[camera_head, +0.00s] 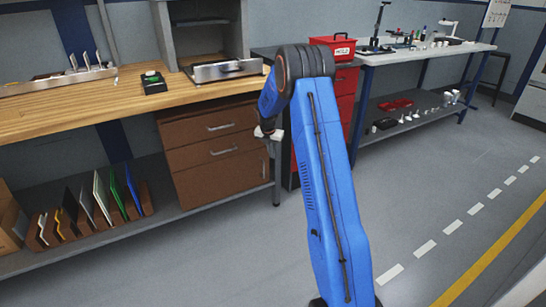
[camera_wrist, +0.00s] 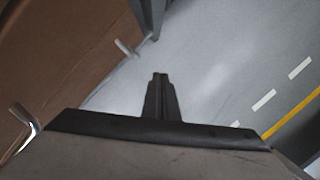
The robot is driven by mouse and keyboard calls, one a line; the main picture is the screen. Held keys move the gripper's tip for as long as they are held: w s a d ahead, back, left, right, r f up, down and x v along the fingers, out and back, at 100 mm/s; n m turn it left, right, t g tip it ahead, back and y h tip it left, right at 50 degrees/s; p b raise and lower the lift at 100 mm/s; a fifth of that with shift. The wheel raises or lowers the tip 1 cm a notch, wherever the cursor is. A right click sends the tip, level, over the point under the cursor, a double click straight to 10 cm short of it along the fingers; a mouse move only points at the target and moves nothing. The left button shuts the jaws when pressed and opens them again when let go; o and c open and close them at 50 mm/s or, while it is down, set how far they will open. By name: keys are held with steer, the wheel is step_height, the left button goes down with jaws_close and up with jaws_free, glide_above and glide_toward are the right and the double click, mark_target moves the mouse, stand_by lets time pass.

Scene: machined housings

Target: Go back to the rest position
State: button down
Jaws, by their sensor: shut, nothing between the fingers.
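My blue arm stands upright in the middle of the head view, bent over at its top joint. My gripper (camera_wrist: 160,78) shows in the wrist view with its two fingers together and nothing between them. It points down over bare grey floor, beside the brown drawer fronts. In the head view, the wrist hangs by the right end of the wooden bench, and the fingers cannot be made out clearly there.
The wooden workbench (camera_head: 120,98) has a brown drawer unit (camera_head: 218,150) below. A red toolbox (camera_head: 332,47) tops a red cabinet (camera_head: 346,95) behind my arm. A white table (camera_head: 425,52) stands at the back right. The floor (camera_head: 430,170) to the right is clear.

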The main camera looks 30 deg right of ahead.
steer(key=d+v, duration=0.1)
steer(key=v, duration=0.6)
steer(key=shift+s+d+r, duration=0.2)
steer(key=shift+s+d, duration=0.05)
steer(key=shift+s, duration=0.15)
steer(key=s+a+r+m+t, duration=0.1)
steer(key=s+a+r+m, duration=0.6)
steer(key=s+r, duration=0.4)
steer(key=s+a+r+m+t, duration=0.1)
steer(key=s+a+r+m, duration=0.4)
steer(key=s+a+r, duration=0.65)
steer(key=s+a+f+m, duration=0.1)
steer(key=s+m, duration=0.3)
steer(key=s, duration=0.6)
steer(key=s+a+f+m+y, duration=0.1)
steer(key=s+m, duration=0.4)
steer(key=s, duration=0.6)
steer(key=s+a+f+m+t+y, duration=0.1)
steer(key=s+a+f+m, duration=0.2)
steer(key=s, duration=0.8)
steer(key=shift+s+a+m, duration=0.25)
steer(key=shift+a+m, duration=0.2)
steer(key=shift+m, duration=0.45)
